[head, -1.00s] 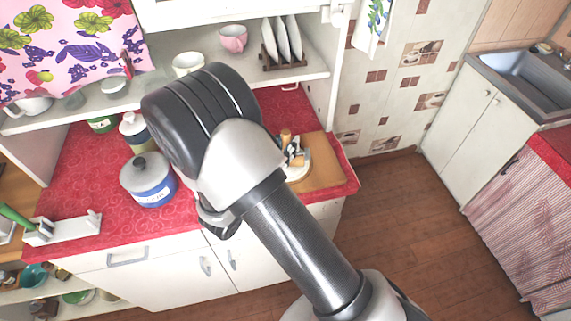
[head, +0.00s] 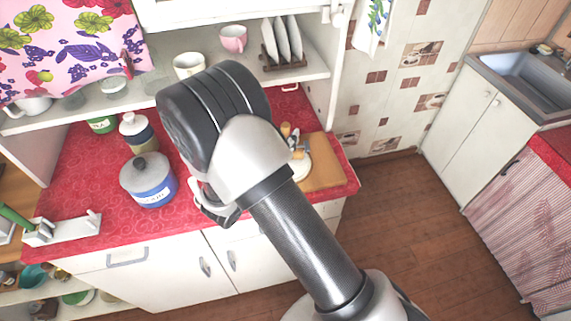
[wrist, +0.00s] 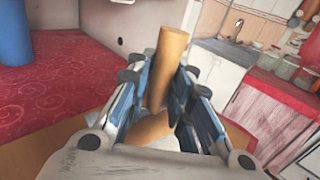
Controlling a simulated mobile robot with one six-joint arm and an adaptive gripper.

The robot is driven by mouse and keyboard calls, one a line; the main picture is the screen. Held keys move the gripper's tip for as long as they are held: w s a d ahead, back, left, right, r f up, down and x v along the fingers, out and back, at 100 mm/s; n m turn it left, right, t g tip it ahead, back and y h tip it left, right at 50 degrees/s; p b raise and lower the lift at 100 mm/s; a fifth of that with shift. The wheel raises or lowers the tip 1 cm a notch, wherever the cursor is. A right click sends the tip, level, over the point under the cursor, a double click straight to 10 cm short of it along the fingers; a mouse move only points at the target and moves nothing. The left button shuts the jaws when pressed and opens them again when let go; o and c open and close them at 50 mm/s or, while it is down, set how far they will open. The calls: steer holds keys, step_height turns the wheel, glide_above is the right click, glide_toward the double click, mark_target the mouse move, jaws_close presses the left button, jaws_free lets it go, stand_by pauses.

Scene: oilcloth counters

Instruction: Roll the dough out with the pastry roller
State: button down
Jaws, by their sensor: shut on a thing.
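The pastry roller (wrist: 166,66) is pale wood and stands up between the two fingers of my gripper (wrist: 160,88) in the wrist view. My gripper is shut on it. A rounded wooden end of the roller shows lower down, near the palm. In the head view only a bit of the roller (head: 285,128) shows past my arm. The dough (head: 304,166) is a pale, flat, rounded piece on the wooden board (head: 324,175), partly hidden by my arm. I cannot tell whether the roller touches the dough.
A blue-and-white lidded pot (head: 148,182) and a smaller lidded jar (head: 136,132) stand left on the red counter (head: 80,175). A white holder (head: 62,229) sits at the front left. A shelf (head: 215,80) with cups and a plate rack (head: 284,62) hangs above the back.

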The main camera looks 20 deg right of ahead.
mark_target(286, 129)
steer(key=shift+s+a, duration=0.2)
steer(key=shift+s, duration=0.7)
steer(key=shift+s+a, duration=0.2)
steer(key=shift+s, duration=0.7)
steer(key=shift+s+a, duration=0.2)
steer(key=shift+s, duration=0.7)
steer(key=shift+w+d+f, duration=0.1)
steer(key=shift+w+d, duration=0.15)
steer(key=shift+w, duration=0.8)
steer(key=shift+w+d+f, duration=0.1)
steer(key=shift+w+d, duration=0.1)
steer(key=shift+w, duration=0.8)
steer(key=shift+r, duration=0.1)
step_height(286, 129, up, 6)
steer(key=p, duration=0.4)
steer(key=shift+r+p, duration=0.1)
steer(key=shift+p, duration=0.2)
